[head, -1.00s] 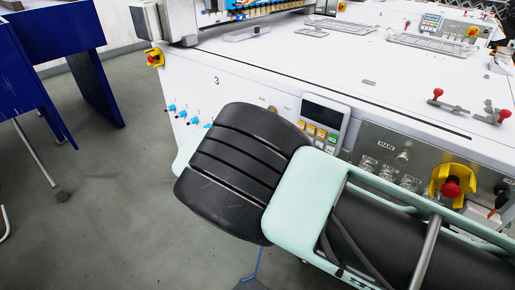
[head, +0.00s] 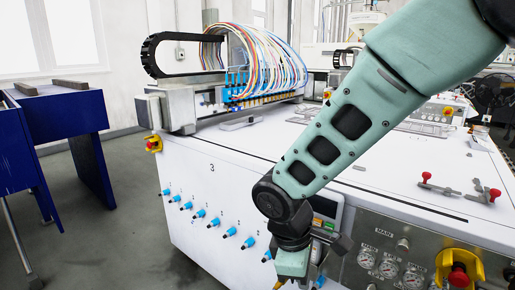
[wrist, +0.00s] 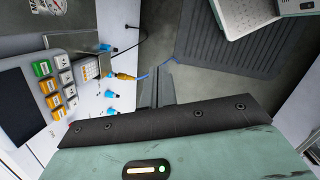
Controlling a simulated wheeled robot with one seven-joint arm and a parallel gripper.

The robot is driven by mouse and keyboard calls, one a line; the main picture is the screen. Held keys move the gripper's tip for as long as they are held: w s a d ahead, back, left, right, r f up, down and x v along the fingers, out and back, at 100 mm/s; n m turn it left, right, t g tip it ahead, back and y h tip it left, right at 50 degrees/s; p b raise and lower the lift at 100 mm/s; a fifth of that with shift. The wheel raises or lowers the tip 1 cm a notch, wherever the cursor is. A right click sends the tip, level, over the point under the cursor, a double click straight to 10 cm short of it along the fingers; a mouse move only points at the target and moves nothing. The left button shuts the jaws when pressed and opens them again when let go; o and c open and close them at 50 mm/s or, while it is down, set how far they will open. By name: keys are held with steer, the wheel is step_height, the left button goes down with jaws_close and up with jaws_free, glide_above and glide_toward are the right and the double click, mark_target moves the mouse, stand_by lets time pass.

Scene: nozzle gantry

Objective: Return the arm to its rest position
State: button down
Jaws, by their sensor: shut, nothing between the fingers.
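My arm, pale green with dark joints, reaches from the upper right of the head view down to the front of a white machine (head: 250,165). Its wrist end is low in the picture, in front of the machine's control panel, and hides part of it. In the wrist view my gripper (wrist: 158,85) shows two dark fingers close together, shut and empty. Beyond them are the floor and a dark ribbed mat (wrist: 225,55). A keypad (wrist: 58,92) with orange, green and grey buttons is at the left of the wrist view.
Blue-tipped nozzles (head: 215,222) line the machine's front face. A yellow-and-red emergency stop (head: 458,275) is at the lower right, below red-handled clamps (head: 440,185). Blue tables (head: 75,115) stand at the left. Grey floor (head: 110,240) lies open between them and the machine.

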steer(key=s+d+r+m+y, duration=0.2)
steer(key=s+d+r+m, duration=0.1)
steer(key=s, duration=0.5)
steer(key=s+d+r+m+y, duration=0.1)
steer(key=s+d+r+m, duration=0.25)
steer(key=s, duration=0.55)
step_height(320, 180, up, 15)
steer(key=p, duration=1.4)
steer(key=shift+a+g+p, duration=0.3)
steer(key=shift+a+p, duration=0.1)
steer(key=shift+a, duration=0.05)
